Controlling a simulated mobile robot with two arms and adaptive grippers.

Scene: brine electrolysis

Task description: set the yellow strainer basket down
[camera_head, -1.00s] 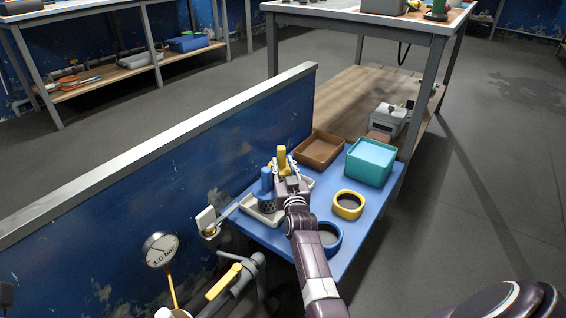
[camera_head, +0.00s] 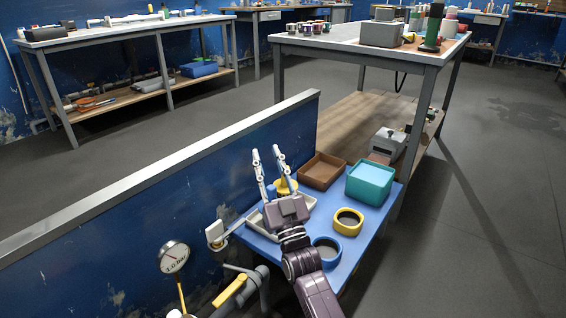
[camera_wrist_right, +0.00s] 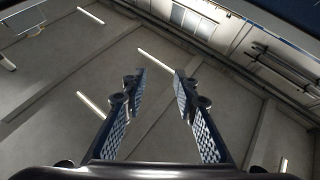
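The yellow strainer basket (camera_head: 284,187) stands in the pale grey tray (camera_head: 250,219) on the blue side table, partly hidden behind my right gripper. My right gripper (camera_head: 267,153) is open, its two fingers pointing up and away. In the right wrist view the fingers (camera_wrist_right: 158,85) are spread, with nothing between them and only the ceiling beyond. The head view does not clearly show whether a finger touches the basket. The blue strainer basket is mostly or wholly hidden behind the gripper. My left gripper is not in view.
On the blue table (camera_head: 350,255) are a yellow ring holder (camera_head: 348,222), a blue ring holder (camera_head: 327,249), a teal bin (camera_head: 370,182) and a brown tray (camera_head: 321,171). A low blue wall (camera_head: 150,225) runs along the left. A pressure gauge (camera_head: 174,257) stands front left.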

